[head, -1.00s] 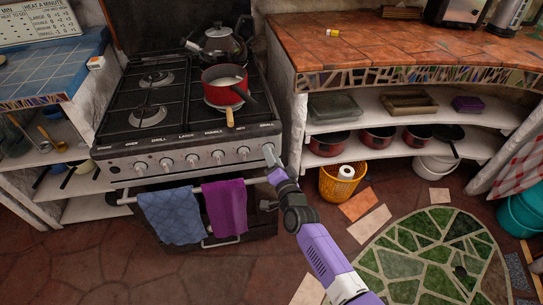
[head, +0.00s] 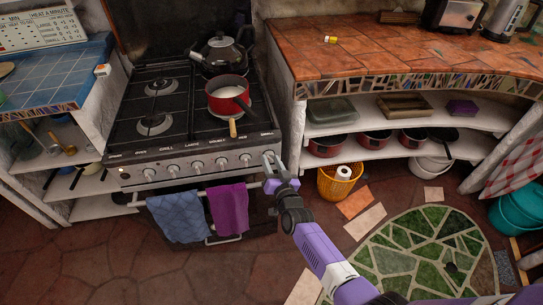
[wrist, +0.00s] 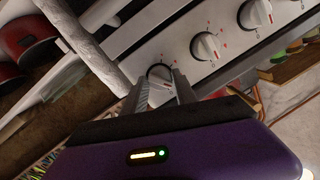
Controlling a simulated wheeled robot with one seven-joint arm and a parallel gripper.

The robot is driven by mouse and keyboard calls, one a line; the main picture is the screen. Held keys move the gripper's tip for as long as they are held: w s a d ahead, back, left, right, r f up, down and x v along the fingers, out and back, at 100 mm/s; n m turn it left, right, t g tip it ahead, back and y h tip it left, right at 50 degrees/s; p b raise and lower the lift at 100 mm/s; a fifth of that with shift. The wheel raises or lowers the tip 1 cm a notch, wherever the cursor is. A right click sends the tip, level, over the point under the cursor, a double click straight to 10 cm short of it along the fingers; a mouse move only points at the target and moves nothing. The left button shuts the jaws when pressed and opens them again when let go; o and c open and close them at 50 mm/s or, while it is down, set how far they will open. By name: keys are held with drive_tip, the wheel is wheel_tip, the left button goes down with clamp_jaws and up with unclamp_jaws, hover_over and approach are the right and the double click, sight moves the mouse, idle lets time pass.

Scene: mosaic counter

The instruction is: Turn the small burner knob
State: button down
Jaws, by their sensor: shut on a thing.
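The small burner knob is the rightmost knob on the steel front panel (head: 135,174) of the stove. In the wrist view this knob (wrist: 160,74) sits between my two fingertips, with its pale face and red marks around it partly showing. My gripper (head: 271,164) reaches the right end of the panel from the front and is shut on the knob. In the wrist view my gripper (wrist: 162,86) has a finger on each side of it. In the head view the fingers mostly hide the knob.
A red pot (head: 227,95) and a dark kettle (head: 220,55) stand on the stove. A blue towel (head: 178,217) and a purple towel (head: 229,209) hang on the oven rail below the knobs. A yellow basket (head: 338,184) stands on the floor right of my gripper.

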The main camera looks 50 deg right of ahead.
drive_tip(key=n+p, duration=0.3)
drive_tip(key=n, duration=0.1)
drive_tip(key=shift+g, duration=0.3)
drive_tip(key=shift+s+n+h+p, duration=0.1)
drive_tip(key=shift+n+h+p, duration=0.2)
drive_tip(key=shift+p, duration=0.05)
drive_tip(key=c, duration=1)
unclamp_jaws()
drive_tip(key=p+v, duration=0.2)
drive_tip(key=v, duration=0.5)
drive_tip(key=shift+s+a+r+p, duration=0.1)
drive_tip(key=shift+s+a+p, duration=0.1)
drive_tip(key=shift+s+p, duration=0.1)
